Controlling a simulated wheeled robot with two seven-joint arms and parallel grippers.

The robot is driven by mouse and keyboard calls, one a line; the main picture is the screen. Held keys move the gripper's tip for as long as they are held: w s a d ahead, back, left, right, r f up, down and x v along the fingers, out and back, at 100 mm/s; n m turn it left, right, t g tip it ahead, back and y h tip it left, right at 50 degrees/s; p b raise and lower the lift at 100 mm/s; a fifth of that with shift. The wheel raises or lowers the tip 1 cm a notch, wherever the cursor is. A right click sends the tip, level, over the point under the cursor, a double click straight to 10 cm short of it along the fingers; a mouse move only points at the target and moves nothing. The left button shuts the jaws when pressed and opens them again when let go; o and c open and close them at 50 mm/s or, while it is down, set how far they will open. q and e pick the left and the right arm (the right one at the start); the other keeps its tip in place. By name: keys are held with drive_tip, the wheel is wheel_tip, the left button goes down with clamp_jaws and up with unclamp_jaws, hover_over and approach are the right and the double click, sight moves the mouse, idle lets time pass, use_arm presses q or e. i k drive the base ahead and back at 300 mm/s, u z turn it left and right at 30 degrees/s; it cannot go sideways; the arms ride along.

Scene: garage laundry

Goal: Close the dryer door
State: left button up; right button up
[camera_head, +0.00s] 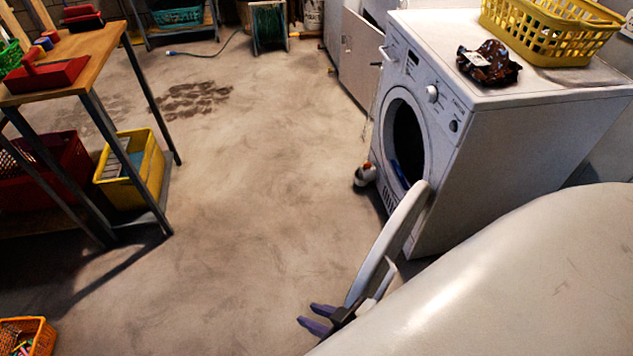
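The white dryer (480,110) stands at the right with its round opening facing left. Its door (395,240) is wide open, swung out toward me and seen nearly edge-on. A blue item (397,172) shows low in the dark opening. My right gripper (317,318) is at the bottom centre, by the near lower end of the door. Its two purple fingertips point left with a gap between them and nothing visible in it. I cannot tell whether the gripper touches the door. My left gripper is out of view.
A yellow basket (545,30) and a dark patterned item (488,64) sit on the dryer. A red-and-white object (365,175) lies on the floor by its front. A workbench (75,65) with bins stands left; an orange basket (28,337) is at lower left. The middle floor is clear.

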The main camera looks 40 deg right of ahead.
sight(378, 268)
drive_tip(key=u, duration=1.45)
drive_tip(key=i, duration=0.25)
drive_tip(key=z, duration=2.9)
